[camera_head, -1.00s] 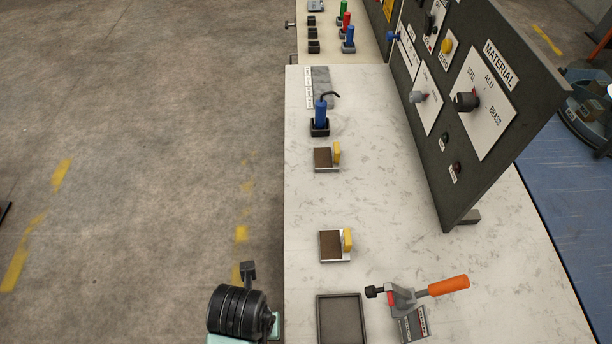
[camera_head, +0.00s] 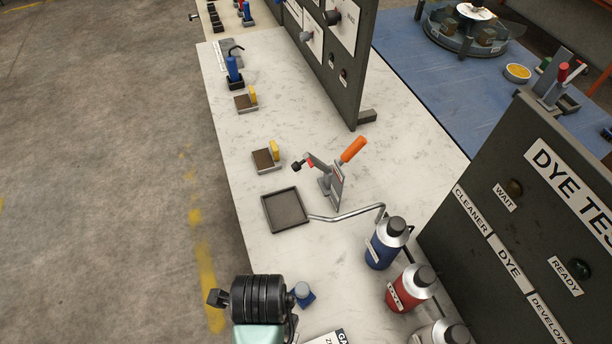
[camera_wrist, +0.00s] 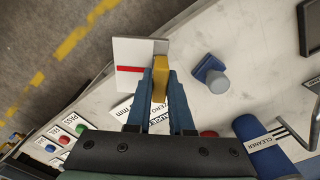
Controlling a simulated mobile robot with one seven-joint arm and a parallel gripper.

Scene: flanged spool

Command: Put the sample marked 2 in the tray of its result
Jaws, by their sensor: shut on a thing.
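My gripper (camera_wrist: 160,96) is shut on the yellow handle of a white-faced sample (camera_wrist: 131,52) in the wrist view. A red line crosses the sample's white face. No number shows on it, so I cannot tell whether it is the one marked 2. In the head view my fingers and the held sample are hidden behind my wrist. Two other samples, brown blocks with yellow handles, stand on the bench, one nearer (camera_head: 264,160) and one farther (camera_head: 244,103). Labels, one reading PASS (camera_wrist: 68,130), and coloured buttons lie at the lower left of the wrist view. Result trays cannot be made out clearly.
A dark empty tray (camera_head: 285,210) and an orange-handled clamp (camera_head: 332,184) stand mid-bench. A blue bottle (camera_head: 382,247) and red bottle (camera_head: 408,292) stand right, before the DYE panel (camera_head: 520,200). A small blue block with a knob (camera_wrist: 213,74) is right of my gripper.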

